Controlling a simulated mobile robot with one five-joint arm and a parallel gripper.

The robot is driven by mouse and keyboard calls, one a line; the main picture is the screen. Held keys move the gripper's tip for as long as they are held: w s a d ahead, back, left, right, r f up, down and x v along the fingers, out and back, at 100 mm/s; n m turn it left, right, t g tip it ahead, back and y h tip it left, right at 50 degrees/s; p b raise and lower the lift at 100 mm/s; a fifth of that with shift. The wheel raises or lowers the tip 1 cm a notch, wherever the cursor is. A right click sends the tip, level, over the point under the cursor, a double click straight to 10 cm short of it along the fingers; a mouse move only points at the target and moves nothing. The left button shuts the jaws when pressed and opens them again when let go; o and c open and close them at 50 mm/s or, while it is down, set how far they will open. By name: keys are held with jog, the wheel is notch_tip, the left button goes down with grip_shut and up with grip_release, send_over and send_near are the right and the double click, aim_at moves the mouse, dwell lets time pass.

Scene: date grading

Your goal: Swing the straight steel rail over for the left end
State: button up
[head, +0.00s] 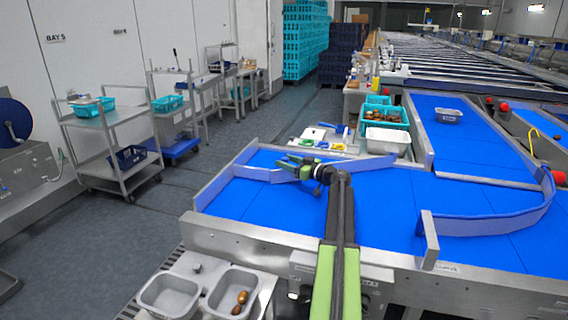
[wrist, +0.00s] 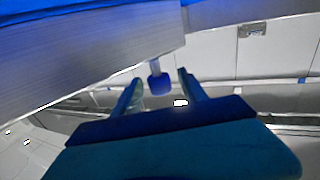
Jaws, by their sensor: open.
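The straight steel rail (head: 360,169) stands on edge across the blue belt near its far side, with its right end by the grey bin. A similar grey strip (head: 258,174) shows left of my gripper; the gripper hides where the two meet, so I cannot tell if they are one piece. My gripper (head: 292,166) is over the belt at the strip. In the wrist view a large grey plate (wrist: 90,60) fills the upper left. A blue knob (wrist: 158,84) on a short pin shows between my open fingers, with gaps on both sides.
A curved rail (head: 500,220) lies on the belt at right, with an upright steel post (head: 430,240) near its front end. Grey tubs (head: 233,293) stand in front, one holding dates. Teal crates (head: 385,115) sit behind. The front left belt is clear.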

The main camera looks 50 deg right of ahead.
jog(key=shift+w, duration=0.3)
grip_shut()
dwell(1.2)
